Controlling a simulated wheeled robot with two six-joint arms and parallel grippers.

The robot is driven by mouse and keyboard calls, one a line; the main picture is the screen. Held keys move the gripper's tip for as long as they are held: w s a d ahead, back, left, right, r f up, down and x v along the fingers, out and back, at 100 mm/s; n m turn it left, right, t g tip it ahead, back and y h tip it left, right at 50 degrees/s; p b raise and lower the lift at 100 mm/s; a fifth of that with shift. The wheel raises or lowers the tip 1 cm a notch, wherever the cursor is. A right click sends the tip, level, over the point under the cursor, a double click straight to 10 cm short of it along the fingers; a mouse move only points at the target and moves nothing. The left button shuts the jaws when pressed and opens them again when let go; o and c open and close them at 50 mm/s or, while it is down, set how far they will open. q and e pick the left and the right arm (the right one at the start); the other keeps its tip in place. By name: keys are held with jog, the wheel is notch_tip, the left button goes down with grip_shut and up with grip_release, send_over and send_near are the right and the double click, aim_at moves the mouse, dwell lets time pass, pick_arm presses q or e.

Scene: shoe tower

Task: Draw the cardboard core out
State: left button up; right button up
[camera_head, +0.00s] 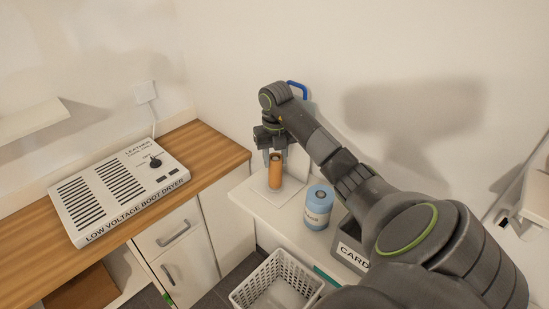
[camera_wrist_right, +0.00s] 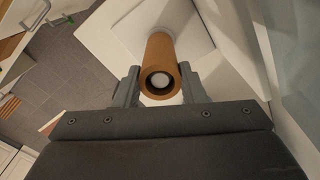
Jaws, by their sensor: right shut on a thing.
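The cardboard core (camera_head: 275,172) is a brown tube standing upright on a white square base plate (camera_head: 263,196) on the white counter. My right gripper (camera_head: 273,155) comes down from above and is shut on the upper part of the core. In the right wrist view, the core (camera_wrist_right: 161,58) sits between the two fingers (camera_wrist_right: 160,88), with its open end toward the camera. A pale round thing shows inside the tube. My left gripper is in neither view.
A blue labelled canister (camera_head: 318,208) stands right of the base plate. A grey bin marked "CARD" (camera_head: 350,250) is partly hidden by my right arm. A white basket (camera_head: 277,284) is below, in front. A boot dryer (camera_head: 120,190) sits on the wooden worktop at left.

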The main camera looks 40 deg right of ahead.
jog(key=shift+r, duration=0.3)
notch_tip(320, 180, up, 12)
jog(key=p, duration=1.1)
jog(key=shift+f+p, duration=0.25)
jog(key=shift+p, duration=0.15)
dwell(0.5)
